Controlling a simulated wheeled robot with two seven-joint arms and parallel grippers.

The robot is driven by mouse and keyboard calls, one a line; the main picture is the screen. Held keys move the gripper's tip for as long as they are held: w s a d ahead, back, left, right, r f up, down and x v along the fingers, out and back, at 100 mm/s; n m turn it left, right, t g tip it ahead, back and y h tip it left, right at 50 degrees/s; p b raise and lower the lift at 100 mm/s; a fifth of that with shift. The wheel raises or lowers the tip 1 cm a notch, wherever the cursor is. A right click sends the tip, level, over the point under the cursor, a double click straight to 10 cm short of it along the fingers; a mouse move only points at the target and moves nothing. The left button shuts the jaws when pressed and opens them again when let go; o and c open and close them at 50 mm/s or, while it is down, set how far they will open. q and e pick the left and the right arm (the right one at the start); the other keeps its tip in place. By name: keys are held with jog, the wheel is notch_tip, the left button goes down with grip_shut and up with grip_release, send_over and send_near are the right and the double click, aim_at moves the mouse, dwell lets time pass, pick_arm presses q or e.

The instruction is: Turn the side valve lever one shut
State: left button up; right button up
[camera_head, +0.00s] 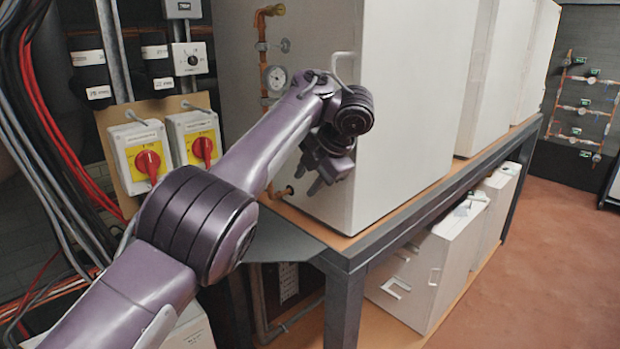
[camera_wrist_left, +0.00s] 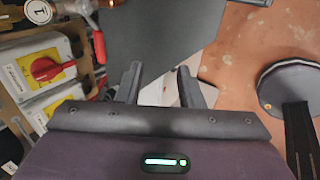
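A red lever (camera_wrist_left: 97,38) shows at the top left of the left wrist view, beside a pipe fitting (camera_wrist_left: 84,8) and a round white tag marked 1 (camera_wrist_left: 40,11). In the head view, a brass fitting (camera_head: 284,191) sticks out low on the side of the nearest white unit; I cannot make out its lever there. My left gripper (camera_head: 314,178) is in front of that unit, to the right of the fitting. In the left wrist view its two fingers (camera_wrist_left: 159,84) are apart with nothing between them, and the red lever is left of them. My right gripper is not in view.
Two grey switch boxes with red knobs (camera_head: 150,163) (camera_head: 205,150) stand left of my arm. The white unit (camera_head: 400,90) rests on a dark metal frame (camera_head: 345,290). A gauge (camera_head: 275,78) and copper pipe are above the fitting. The floor (camera_head: 540,260) at right is clear.

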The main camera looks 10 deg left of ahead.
pick_arm(q)
jog(key=shift+a, duration=0.3)
jog(key=shift+c, duration=1.3)
jog(key=shift+w+d, duration=0.4)
jog(key=shift+d, duration=0.15)
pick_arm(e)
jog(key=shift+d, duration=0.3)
pick_arm(q)
jog(key=s+d+b, duration=0.7)
jog(key=d+b, duration=0.3)
jog(key=b, duration=0.3)
jog(key=shift+s+d+b, duration=0.2)
jog(key=shift+d+b, duration=0.05)
jog(key=shift+b, duration=0.15)
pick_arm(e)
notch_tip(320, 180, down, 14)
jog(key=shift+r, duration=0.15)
